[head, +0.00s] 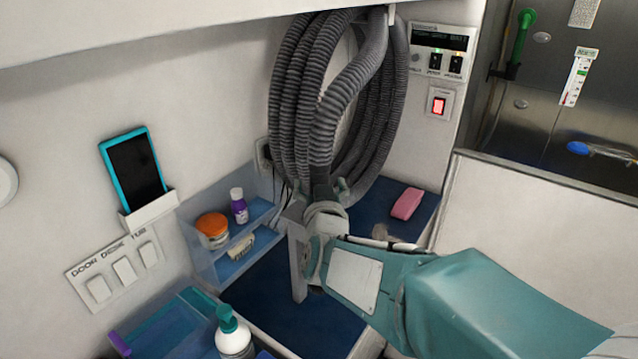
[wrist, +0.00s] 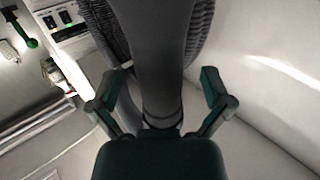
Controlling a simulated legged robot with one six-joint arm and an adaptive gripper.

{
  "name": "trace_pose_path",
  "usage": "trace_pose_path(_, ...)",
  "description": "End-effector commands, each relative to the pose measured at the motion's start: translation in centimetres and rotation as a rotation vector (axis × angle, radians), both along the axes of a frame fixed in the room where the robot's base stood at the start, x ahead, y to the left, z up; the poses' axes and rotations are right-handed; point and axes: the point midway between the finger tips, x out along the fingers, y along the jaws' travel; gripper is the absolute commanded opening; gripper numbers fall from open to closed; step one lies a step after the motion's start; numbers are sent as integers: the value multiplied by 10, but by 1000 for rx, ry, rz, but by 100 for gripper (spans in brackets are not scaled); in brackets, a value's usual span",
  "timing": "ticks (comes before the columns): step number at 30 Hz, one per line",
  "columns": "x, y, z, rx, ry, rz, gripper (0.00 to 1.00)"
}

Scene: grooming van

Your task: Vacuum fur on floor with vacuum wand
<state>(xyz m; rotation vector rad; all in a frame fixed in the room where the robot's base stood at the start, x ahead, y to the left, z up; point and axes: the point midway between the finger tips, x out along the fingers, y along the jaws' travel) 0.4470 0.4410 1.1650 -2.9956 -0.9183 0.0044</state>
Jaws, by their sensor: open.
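A ribbed grey vacuum hose (head: 335,95) hangs in thick coils on the back wall. In the wrist view a smooth dark tube (wrist: 163,50), which looks like the vacuum wand, runs down between my fingers, with ribbed hose (wrist: 202,30) behind it. My gripper (wrist: 164,85) is open, one finger on each side of the tube, with gaps visible between. In the head view my gripper (head: 324,188) is at the lower end of the hanging coils, and my wrist hides part of this spot. No fur shows in either view.
A small shelf (head: 250,222) with an orange-lidded jar (head: 213,229) and a purple bottle (head: 239,206) stands left of my gripper. A pink item (head: 407,203) lies on the blue surface (head: 290,300) at right. A white pump bottle (head: 233,340) stands in front. A switch panel (head: 441,52) is at upper right.

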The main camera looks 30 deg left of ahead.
Motion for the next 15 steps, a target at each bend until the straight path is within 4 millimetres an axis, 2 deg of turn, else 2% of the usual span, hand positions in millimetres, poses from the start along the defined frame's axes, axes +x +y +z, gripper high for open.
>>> trace_pose_path(15,-4,-3,1,1,-2,0,100)
